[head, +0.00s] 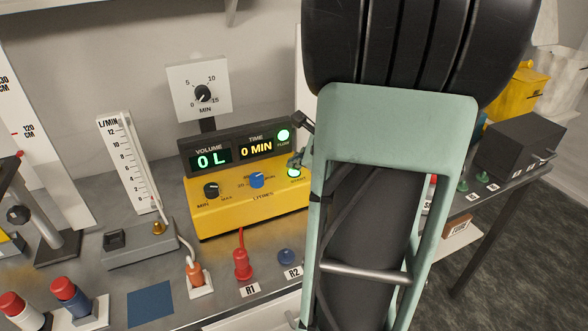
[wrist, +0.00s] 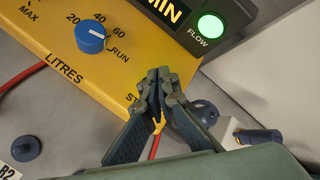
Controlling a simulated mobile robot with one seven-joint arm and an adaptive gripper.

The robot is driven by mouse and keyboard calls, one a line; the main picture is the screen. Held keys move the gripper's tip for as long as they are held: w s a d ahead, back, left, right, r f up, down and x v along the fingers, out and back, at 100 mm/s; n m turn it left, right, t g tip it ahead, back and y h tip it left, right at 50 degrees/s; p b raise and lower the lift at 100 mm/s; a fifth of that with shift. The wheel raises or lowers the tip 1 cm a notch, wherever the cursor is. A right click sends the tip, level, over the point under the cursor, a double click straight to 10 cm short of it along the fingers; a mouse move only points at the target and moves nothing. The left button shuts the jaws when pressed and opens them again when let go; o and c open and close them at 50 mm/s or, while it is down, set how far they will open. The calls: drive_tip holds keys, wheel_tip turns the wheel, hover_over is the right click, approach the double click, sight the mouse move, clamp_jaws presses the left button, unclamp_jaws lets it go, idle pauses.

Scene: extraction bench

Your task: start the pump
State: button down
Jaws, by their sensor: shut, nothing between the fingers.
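The pump is a yellow box (head: 228,214) with a dark display panel on top reading 0 L and 0 MIN. Its green FLOW lamp (head: 283,135) is lit and also shows in the wrist view (wrist: 210,26). A lit green START button (head: 294,172) sits at the front's right end. The blue litres knob (head: 257,180) has its white mark towards RUN in the wrist view (wrist: 90,36). My gripper (wrist: 160,76) is shut and empty at the START label, covering the button there. Whether the fingertips touch it I cannot tell.
A flow gauge (head: 128,165) stands left of the pump, and a dial (head: 199,88) stands behind it. A red plug (head: 242,264) and the blue R2 socket (head: 286,256) are on the bench in front.

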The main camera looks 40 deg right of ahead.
sight(295, 172)
drive_tip(key=shift+r, duration=0.45)
drive_tip(key=shift+r, duration=0.1)
wheel_tip(295, 172, up, 5)
drive_tip(key=p, duration=0.4)
drive_tip(key=shift+p, duration=0.35)
idle(0.4)
